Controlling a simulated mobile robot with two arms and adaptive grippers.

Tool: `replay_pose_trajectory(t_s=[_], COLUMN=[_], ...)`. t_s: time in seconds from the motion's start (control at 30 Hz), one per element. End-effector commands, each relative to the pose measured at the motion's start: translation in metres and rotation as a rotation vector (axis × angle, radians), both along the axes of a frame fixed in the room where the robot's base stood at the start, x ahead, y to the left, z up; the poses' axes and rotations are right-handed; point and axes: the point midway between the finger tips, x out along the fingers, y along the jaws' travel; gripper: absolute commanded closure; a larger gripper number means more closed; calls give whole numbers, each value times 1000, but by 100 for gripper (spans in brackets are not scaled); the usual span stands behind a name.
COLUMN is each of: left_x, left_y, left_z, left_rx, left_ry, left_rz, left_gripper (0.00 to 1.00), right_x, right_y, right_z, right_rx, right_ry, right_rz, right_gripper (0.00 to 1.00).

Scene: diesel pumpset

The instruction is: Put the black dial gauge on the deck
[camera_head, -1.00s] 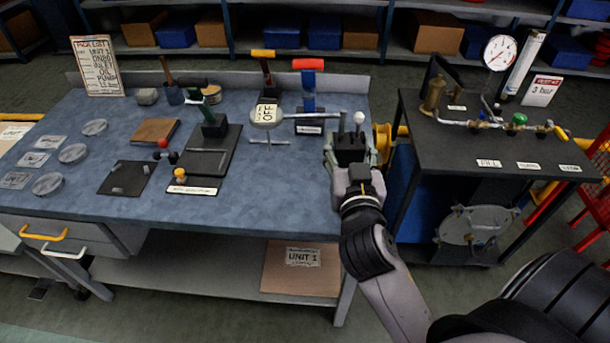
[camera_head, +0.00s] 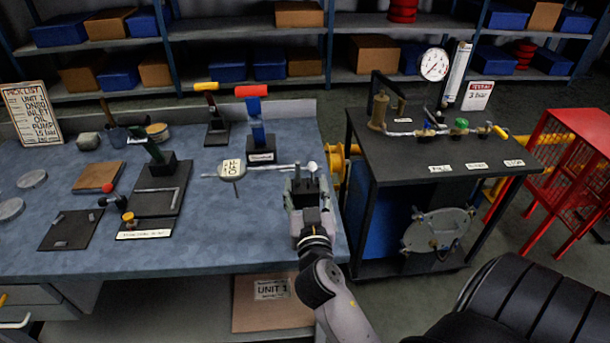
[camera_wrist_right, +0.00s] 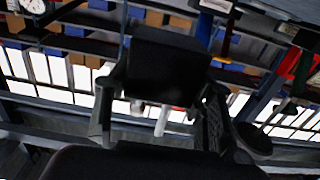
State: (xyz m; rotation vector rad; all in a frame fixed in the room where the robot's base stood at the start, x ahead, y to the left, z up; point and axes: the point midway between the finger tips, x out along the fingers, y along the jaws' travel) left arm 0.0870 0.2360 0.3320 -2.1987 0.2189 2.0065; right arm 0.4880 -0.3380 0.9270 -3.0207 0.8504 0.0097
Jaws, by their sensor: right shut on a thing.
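My right gripper (camera_head: 305,193) is shut on the black block of the dial gauge (camera_head: 302,183) and holds it over the right edge of the blue-topped table. A silver rod runs left from the block to a round pale dial with a marked cream patch (camera_head: 232,169). A small white knob stands above the block. In the right wrist view the black block (camera_wrist_right: 165,68) sits between my fingers. I cannot tell for sure which surface is the deck; a black-topped bench (camera_head: 400,166) stands to the right. My left gripper is not in view.
The bench carries brass fittings, a green knob (camera_head: 461,124), a white-faced gauge (camera_head: 434,64) and a sign (camera_head: 478,96). Its front strip is mostly clear apart from small labels. A red cage (camera_head: 565,150) is at far right.

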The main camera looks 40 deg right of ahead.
Motion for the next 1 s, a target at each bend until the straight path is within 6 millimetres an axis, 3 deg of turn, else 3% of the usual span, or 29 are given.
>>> replay_pose_trajectory(t_s=[0.27,0.57,1.0], left_x=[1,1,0], left_y=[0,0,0], left_z=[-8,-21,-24], left_rx=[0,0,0], left_ry=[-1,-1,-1], left_rz=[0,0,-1], left_gripper=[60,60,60], right_x=[0,0,1], right_y=[0,0,0], right_z=[-21,-58,-63], right_rx=[-4,-3,-2], right_ry=[-8,-7,-8], right_rz=[2,2,2], right_gripper=[100,100,100])
